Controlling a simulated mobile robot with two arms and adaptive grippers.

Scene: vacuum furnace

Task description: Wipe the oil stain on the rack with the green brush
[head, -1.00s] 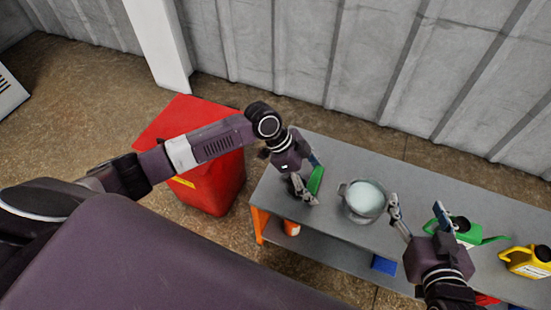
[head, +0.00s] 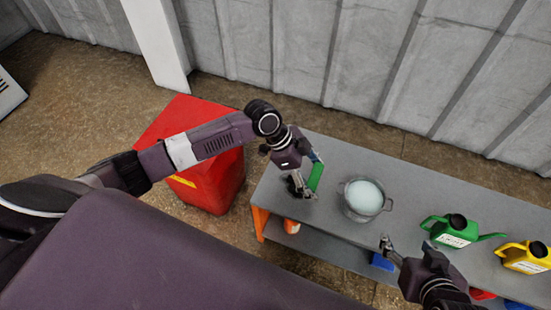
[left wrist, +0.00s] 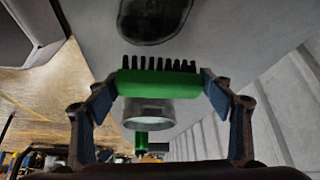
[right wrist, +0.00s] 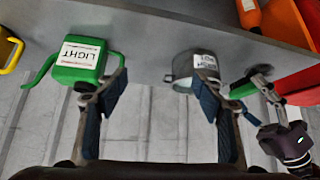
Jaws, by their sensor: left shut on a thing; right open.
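The green brush (head: 315,177) is held in my left gripper (head: 306,186) above the left end of the grey rack (head: 330,222). In the left wrist view the green brush (left wrist: 158,88) lies across between both fingers, with its black bristles facing a dark oil stain (left wrist: 152,18) on the rack surface. A strip of grey separates bristles and stain in that view; I cannot tell the height between them. My right gripper (head: 407,246) is open and empty over the front edge of the rack.
A metal pot (head: 364,200) with pale contents stands right of the brush. A green jug (head: 455,231) and a yellow jug (head: 524,257) stand further right. A red bin (head: 205,160) stands left of the rack. An orange container (head: 291,226) is on the lower shelf.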

